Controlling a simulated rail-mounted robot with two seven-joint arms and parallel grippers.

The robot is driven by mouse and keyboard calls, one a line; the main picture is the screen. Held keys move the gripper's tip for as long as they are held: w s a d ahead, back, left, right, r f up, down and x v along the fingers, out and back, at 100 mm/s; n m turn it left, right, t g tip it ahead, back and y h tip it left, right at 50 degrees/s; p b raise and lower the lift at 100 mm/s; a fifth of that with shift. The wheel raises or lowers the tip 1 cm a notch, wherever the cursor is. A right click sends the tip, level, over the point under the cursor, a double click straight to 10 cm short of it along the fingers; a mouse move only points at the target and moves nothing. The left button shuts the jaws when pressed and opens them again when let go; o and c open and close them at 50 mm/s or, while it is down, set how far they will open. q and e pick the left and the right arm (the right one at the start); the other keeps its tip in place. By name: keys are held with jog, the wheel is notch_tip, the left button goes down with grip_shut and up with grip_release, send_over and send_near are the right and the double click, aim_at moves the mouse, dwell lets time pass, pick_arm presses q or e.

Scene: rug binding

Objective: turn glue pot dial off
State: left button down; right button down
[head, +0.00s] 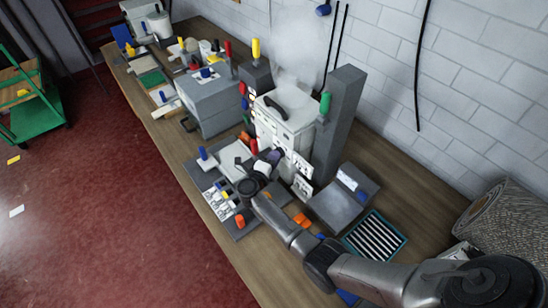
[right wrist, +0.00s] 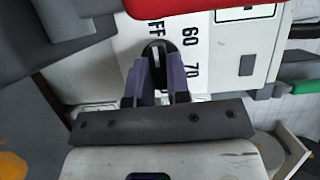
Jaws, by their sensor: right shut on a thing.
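The white glue pot (head: 290,118) stands on the bench against the wall, with a black handle on its lid and steam above it. Its front panel (right wrist: 215,45) fills the upper right wrist view. The black dial (right wrist: 157,48) sits on this panel, beside the printed marks "FF", "60" and "70". My right gripper (right wrist: 157,82) has its two purple fingers shut on the dial, one on each side. In the head view the right gripper (head: 274,156) is at the pot's front. The dial's exact pointer direction is hard to tell. My left gripper is out of view.
A dark grey post (head: 338,120) stands right of the pot. A grey box (head: 215,103) is to its left. A grey tray (head: 343,197) and a striped rack (head: 375,238) lie to the right. A rolled rug (head: 510,220) is at far right.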

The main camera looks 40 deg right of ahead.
jog(key=c, duration=1.1)
grip_release()
jog(key=p+v, duration=0.1)
jog(key=v, duration=1.2)
jog(key=shift+s+a+r+p, duration=0.1)
jog(key=shift+a+p, duration=0.2)
jog(key=shift+a, duration=0.1)
